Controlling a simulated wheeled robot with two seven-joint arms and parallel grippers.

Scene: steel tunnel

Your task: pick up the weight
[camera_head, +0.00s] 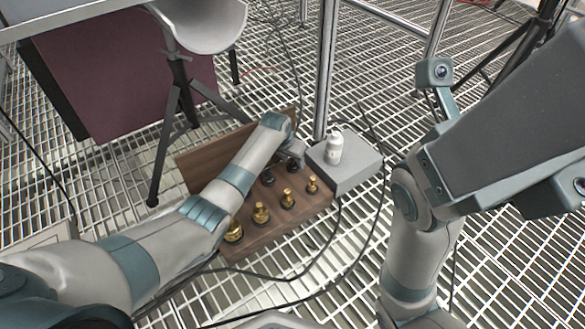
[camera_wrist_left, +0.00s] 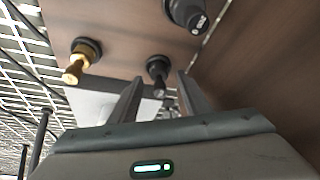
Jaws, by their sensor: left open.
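Several knobbed weights stand in a wooden case (camera_head: 262,238). Brass weights, such as one at the right (camera_head: 312,185), line its near side, and black ones, such as this one (camera_head: 267,179), stand behind them. My left gripper (camera_head: 292,153) is over the far part of the case, partly hidden by its own wrist. In the left wrist view, its fingers are open (camera_wrist_left: 158,98), with a small black weight (camera_wrist_left: 157,70) showing between and beyond their tips. I cannot tell whether they touch it. A brass weight (camera_wrist_left: 78,66) and a larger black weight (camera_wrist_left: 188,14) are on either side.
A grey box (camera_head: 345,176) with a white bottle (camera_head: 334,148) on it stands right beside the case. A metal post (camera_head: 326,70) rises behind, and a tripod (camera_head: 176,105) stands at the back left. Black cables cross the grated floor. My right arm fills the right side.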

